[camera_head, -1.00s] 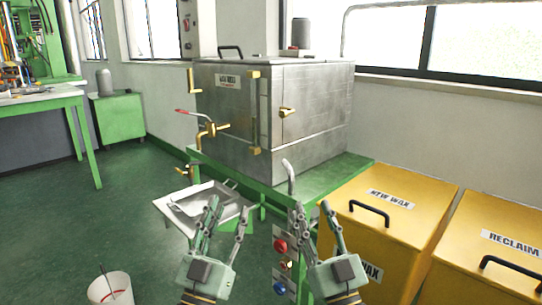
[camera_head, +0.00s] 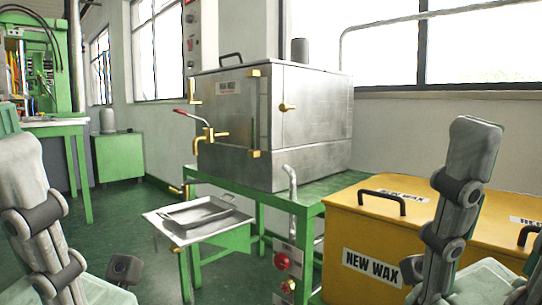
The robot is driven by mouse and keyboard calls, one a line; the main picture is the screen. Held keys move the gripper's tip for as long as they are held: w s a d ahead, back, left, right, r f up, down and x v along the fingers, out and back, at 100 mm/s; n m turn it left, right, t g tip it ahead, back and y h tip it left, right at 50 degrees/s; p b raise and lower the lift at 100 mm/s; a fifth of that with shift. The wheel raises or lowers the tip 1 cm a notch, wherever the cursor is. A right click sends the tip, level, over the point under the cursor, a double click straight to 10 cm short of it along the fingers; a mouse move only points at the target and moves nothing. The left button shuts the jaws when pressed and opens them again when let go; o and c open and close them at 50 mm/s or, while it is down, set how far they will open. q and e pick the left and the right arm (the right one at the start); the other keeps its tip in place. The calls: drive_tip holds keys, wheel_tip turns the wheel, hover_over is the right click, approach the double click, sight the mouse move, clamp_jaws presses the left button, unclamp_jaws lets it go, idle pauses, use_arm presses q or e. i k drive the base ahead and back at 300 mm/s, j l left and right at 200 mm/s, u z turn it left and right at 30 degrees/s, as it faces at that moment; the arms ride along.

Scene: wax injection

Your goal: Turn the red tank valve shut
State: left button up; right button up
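The red valve handle (camera_head: 191,117) is a lever that slants up and left from the brass tank valve (camera_head: 209,136). The valve sits on the left side of the grey metal wax tank (camera_head: 310,125). My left gripper (camera_head: 20,135) is large in the foreground at the left edge, partly cut off, its fingers pointing up. My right gripper (camera_head: 500,190) is in the right foreground in front of the yellow bins, also partly cut off. Both look open and empty, well apart from the valve.
A metal tray (camera_head: 197,213) on a small stand is below the valve. A green table (camera_head: 340,185) carries the tank. A panel with a red knob (camera_head: 282,261) and a bent grey pipe (camera_head: 291,183) are in front. A yellow NEW WAX bin (camera_head: 345,225) stands right.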

sight(280, 260)
drive_tip(key=i+j+u, duration=0.15)
drive_tip(key=i+j, duration=0.95)
